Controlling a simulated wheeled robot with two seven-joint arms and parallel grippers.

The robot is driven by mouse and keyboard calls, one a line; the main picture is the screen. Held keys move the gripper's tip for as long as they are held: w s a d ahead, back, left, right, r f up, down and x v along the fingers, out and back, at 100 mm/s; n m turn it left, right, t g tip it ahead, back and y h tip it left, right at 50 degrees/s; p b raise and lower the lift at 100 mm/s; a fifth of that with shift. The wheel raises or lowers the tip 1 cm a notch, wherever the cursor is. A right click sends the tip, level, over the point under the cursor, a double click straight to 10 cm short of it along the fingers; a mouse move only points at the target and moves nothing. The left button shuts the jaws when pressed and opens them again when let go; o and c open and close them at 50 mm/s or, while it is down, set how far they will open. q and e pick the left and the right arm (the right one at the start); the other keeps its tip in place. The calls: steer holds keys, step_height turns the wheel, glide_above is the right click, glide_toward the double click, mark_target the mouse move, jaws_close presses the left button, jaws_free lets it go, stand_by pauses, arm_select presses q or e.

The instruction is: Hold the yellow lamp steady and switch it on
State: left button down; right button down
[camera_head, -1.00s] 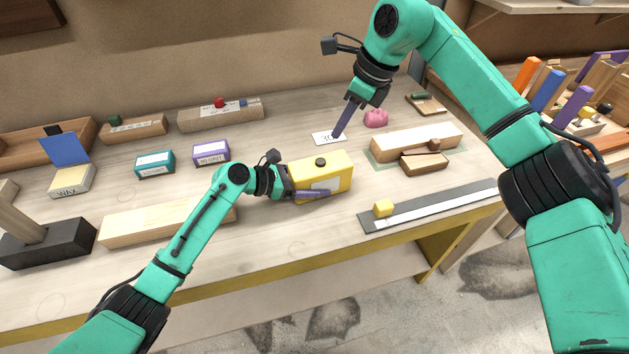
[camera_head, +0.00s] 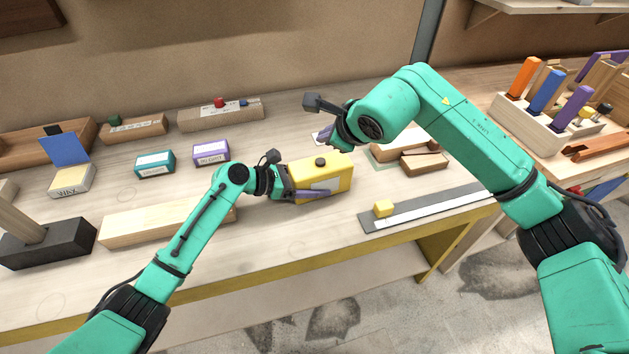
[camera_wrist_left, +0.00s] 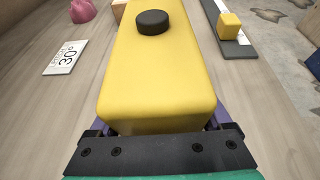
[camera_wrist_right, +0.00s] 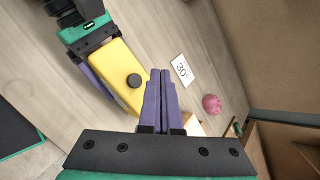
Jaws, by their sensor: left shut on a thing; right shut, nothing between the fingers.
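The yellow lamp (camera_head: 335,178) is a rounded yellow box lying on the bench, with a round black button (camera_head: 320,162) on its top. In the left wrist view the lamp (camera_wrist_left: 155,75) fills the middle, and the button (camera_wrist_left: 152,22) is near its far part. My left gripper (camera_head: 312,193) is shut on the lamp, with purple fingers along its sides. My right gripper (camera_head: 325,133) is beyond the lamp, partly hidden behind its wrist. In the right wrist view its purple fingers (camera_wrist_right: 160,85) are together and empty, just right of the button (camera_wrist_right: 134,80) in the picture.
A white card marked 30° (camera_wrist_right: 181,70) and a pink lump (camera_wrist_right: 212,104) lie near the right gripper. A ruler strip with a yellow cube (camera_head: 384,208) lies right of the lamp. A small wooden block (camera_head: 424,162) and a pale plank (camera_head: 150,219) are also on the bench.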

mark_target(324, 163)
steer(key=shift+f, duration=2.1)
steer(key=shift+f, duration=0.4)
steer(key=shift+f, duration=0.2)
stand_by(0.5)
steer(key=shift+r, duration=0.65)
step_height(324, 163, up, 6)
